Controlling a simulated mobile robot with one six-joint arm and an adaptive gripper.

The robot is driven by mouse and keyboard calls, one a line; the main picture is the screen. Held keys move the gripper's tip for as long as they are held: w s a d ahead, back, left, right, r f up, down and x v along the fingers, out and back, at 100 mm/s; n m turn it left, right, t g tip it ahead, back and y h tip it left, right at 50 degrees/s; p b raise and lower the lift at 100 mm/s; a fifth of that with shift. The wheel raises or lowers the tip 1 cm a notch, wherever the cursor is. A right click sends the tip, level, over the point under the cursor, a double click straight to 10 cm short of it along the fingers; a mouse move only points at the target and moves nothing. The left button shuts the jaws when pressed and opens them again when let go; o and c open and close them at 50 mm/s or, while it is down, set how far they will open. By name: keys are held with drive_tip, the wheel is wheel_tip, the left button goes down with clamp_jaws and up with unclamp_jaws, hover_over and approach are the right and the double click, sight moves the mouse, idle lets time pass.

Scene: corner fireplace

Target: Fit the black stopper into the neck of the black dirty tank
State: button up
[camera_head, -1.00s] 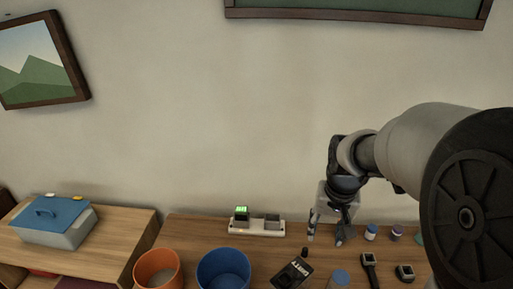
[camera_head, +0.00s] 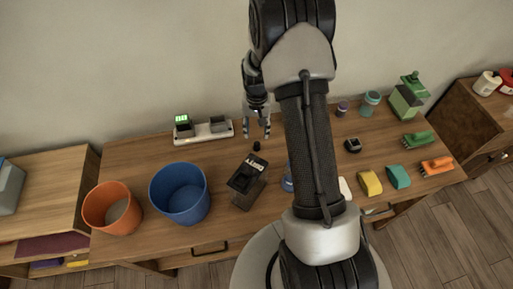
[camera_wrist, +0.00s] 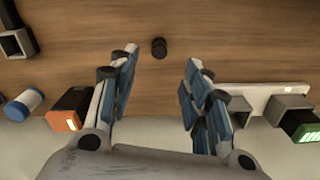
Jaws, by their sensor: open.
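The black stopper (camera_head: 257,146) stands on the wooden table just behind the black dirty tank. It also shows in the wrist view (camera_wrist: 159,48), on the table beyond the fingertips and in line with the gap between them. The black dirty tank (camera_head: 243,190), a dark box with white lettering on top, stands in front of the stopper in the head view; its neck is too small to make out. My gripper (camera_head: 257,132) points down above and just behind the stopper. In the wrist view my gripper (camera_wrist: 162,58) is open, with nothing between its fingers.
A blue bucket (camera_head: 180,218) and an orange bucket (camera_head: 99,222) stand left of the tank. A white charger (camera_head: 215,137) lies behind it. In the wrist view an orange-ended block (camera_wrist: 66,112) and a white-and-blue jar (camera_wrist: 23,106) are at left. My arm hides some table.

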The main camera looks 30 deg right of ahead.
sight(257, 143)
wheel_tip(257, 143, down, 8)
drive_tip(key=b, duration=0.3)
drive_tip(key=shift+d+f, duration=0.1)
drive_tip(key=shift+f, duration=0.1)
drive_tip(key=shift+r, duration=0.1)
drive_tip(key=shift+c, duration=0.4)
drive_tip(key=c, duration=0.8)
